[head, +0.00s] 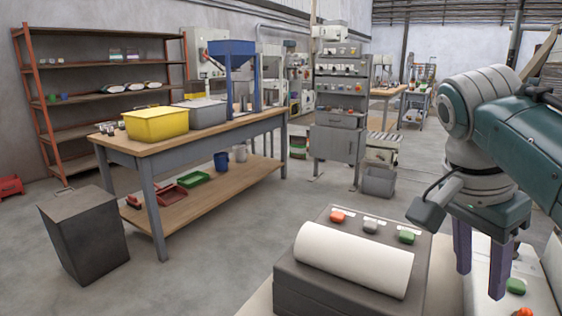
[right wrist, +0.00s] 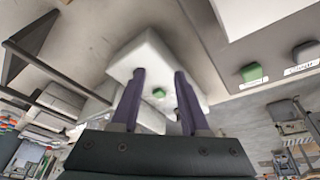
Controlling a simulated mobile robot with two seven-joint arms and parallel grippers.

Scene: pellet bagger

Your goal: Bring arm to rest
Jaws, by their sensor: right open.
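My right arm (head: 520,130) comes in from the right in the head view, teal and grey, bent above the machines in front. Its gripper (head: 481,284) points down with two purple fingers apart and nothing between them. The fingers overlap a pale panel with a green button (head: 516,286) in the picture; I cannot tell the gap. In the right wrist view the open fingers (right wrist: 159,75) stand either side of a small green button (right wrist: 159,93) on a white block (right wrist: 155,55). My left gripper is not in view.
A dark machine (head: 290,285) with a white roll (head: 352,260) and orange, grey and green buttons stands left of the gripper. A workbench (head: 130,147) holds a yellow bin (head: 155,125) and a grey bin (head: 202,114). A dark box (head: 88,240) stands on the floor. Floor between bench and machine is clear.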

